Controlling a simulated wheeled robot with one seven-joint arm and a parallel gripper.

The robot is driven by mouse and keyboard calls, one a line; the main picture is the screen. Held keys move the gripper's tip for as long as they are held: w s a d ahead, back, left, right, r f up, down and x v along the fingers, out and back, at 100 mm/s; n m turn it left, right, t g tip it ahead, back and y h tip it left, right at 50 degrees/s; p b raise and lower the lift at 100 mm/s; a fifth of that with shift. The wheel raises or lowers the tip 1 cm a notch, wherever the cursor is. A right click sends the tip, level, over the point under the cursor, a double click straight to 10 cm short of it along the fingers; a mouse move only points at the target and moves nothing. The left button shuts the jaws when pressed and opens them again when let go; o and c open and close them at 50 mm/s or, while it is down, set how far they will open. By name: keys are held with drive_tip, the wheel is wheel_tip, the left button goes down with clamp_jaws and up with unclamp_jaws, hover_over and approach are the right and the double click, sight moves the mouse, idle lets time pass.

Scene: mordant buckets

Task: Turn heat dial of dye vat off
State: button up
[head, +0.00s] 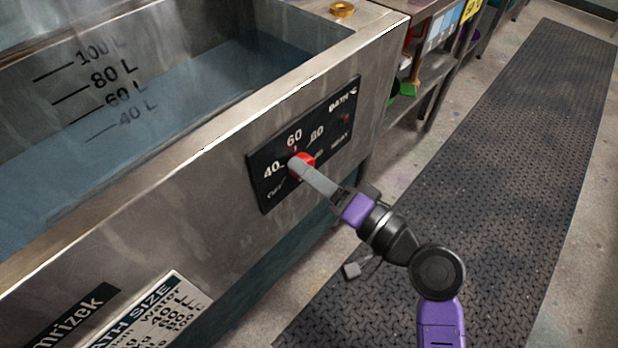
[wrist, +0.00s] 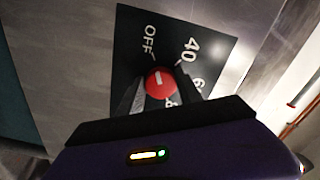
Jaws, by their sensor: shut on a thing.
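The dye vat (head: 210,170) is a large steel tank holding bluish liquid. On its outer wall is a black control panel (head: 335,125) marked OFF, 40, 60 and 80. The red heat dial (head: 304,160) sits on this panel. In the wrist view the dial (wrist: 158,84) shows a white pointer line, but which mark it points at is hard to tell. My gripper (head: 299,165) reaches the panel from the lower right and is shut on the dial. In the wrist view its fingers (wrist: 160,97) lie on either side of the dial. The fingers partly hide the dial and nearby marks.
A brass fitting (head: 342,9) sits on the vat's top rim. A shelf (head: 437,85) with colored items stands beyond the vat. A black textured floor mat (head: 490,150) runs alongside, and its surface is clear. A bath size label (head: 150,318) is on the vat's wall.

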drive_tip(key=shift+f+n, duration=0.1)
drive_tip(key=shift+n, duration=0.3)
drive_tip(key=o, duration=1.3)
drive_tip(key=shift+o, duration=0.2)
drive_tip(key=shift+d, duration=0.1)
drive_tip(key=v, duration=0.7)
drive_tip(key=shift+s+d, duration=0.2)
drive_tip(key=shift+s, duration=0.05)
